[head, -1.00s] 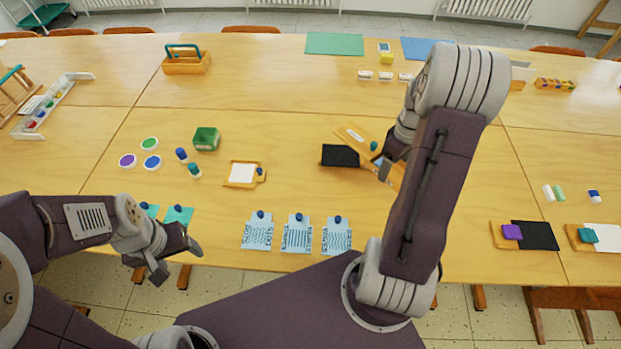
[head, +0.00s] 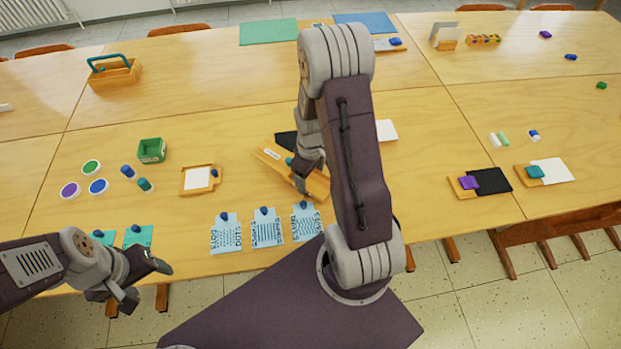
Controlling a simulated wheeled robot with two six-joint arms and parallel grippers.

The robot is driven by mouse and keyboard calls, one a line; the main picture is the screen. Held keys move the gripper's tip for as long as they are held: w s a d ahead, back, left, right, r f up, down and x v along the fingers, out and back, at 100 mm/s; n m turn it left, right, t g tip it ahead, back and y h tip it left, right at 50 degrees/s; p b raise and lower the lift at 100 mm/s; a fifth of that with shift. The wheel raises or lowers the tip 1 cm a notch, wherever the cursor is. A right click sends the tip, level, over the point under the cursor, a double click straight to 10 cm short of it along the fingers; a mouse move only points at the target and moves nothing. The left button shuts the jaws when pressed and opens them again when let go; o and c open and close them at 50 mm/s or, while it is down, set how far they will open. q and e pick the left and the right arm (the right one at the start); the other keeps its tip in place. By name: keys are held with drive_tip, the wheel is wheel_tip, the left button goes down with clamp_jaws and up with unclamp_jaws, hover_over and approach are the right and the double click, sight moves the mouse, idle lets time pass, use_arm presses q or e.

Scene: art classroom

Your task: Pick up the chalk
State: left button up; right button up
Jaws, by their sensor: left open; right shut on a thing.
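My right gripper (head: 303,187) is shut on the long wooden tray (head: 268,162), near its right end. The tray slants across the table. It bears a small white piece (head: 272,153) near its left end, too small to tell whether it is chalk, and a teal-blue knob (head: 289,161). My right arm hides part of the tray. A white stick (head: 494,140) and a pale green stick (head: 504,138), chalk-like, lie side by side at the right. My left gripper (head: 142,280) is open and empty, off the table's front edge.
A black card (head: 284,138) lies behind the tray, partly hidden. Several blue-printed sheets (head: 267,232) line the front edge. A green box (head: 151,150) and round lids (head: 91,167) stand left. The table right of my arm has free room.

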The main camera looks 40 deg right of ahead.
drive_tip(key=shift+w+f, duration=0.1)
drive_tip(key=shift+f, duration=0.45)
drive_tip(key=shift+f, duration=0.1)
drive_tip(key=o, duration=2)
